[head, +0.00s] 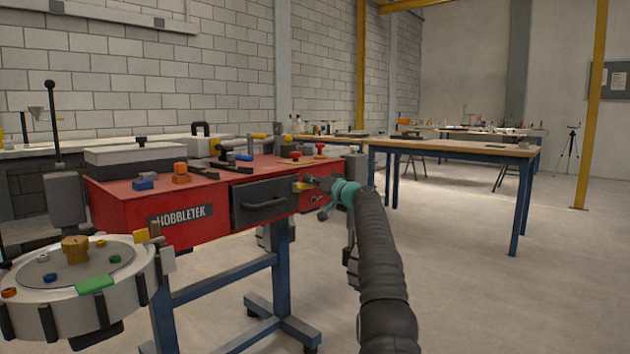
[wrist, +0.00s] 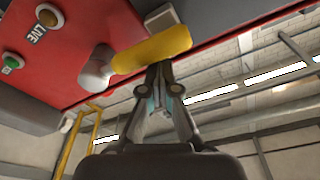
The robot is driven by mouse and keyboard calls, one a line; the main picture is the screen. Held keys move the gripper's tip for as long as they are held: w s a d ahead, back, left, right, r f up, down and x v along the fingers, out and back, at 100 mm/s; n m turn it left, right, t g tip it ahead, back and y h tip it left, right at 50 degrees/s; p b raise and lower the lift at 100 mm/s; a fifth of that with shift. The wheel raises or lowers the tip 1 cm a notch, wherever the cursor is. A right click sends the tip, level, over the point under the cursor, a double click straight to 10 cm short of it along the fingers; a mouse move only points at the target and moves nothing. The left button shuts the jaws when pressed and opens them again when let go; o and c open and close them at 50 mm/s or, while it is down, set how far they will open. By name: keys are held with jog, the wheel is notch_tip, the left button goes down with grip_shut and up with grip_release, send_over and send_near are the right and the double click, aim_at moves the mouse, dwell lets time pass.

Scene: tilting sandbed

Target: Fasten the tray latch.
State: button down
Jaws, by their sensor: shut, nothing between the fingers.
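The yellow latch lever (wrist: 152,50) sits on a round grey pivot (wrist: 97,68) on the red bench front in the wrist view. In the head view the lever (head: 303,187) shows small at the right end of a dark grey drawer-like tray (head: 262,200) with a bar handle. The tray front looks about flush with the bench. My gripper (wrist: 163,78) is shut and empty, its fingertips right at the lever's edge; I cannot tell whether they touch it. In the head view my gripper (head: 318,186) partly hides the bench front beside the latch.
The red bench (head: 130,210) stands on blue legs. An amber button (wrist: 48,16) marked LIVE and a green button (wrist: 12,61) are near the pivot. A round turntable (head: 95,315) is at the left. A wooden table (head: 450,150) stands behind; the floor at right is clear.

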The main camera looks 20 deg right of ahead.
aim_at(308, 184)
jog(key=shift+a+f, duration=0.1)
jog(key=shift+a, duration=0.05)
dwell(0.3)
jog(key=shift+r+p, duration=0.45)
jog(key=shift+p, duration=0.05)
jog(key=r+p, duration=0.3)
jog(key=shift+w+a+r+p, duration=0.1)
jog(key=shift+w+p, duration=0.2)
jog(key=shift+w, duration=0.1)
jog(key=b+v, duration=0.6)
jog(key=v, duration=0.4)
jog(key=shift+d+f+b, duration=0.2)
jog(key=shift+d+b, duration=0.1)
jog(key=shift+w, duration=0.15)
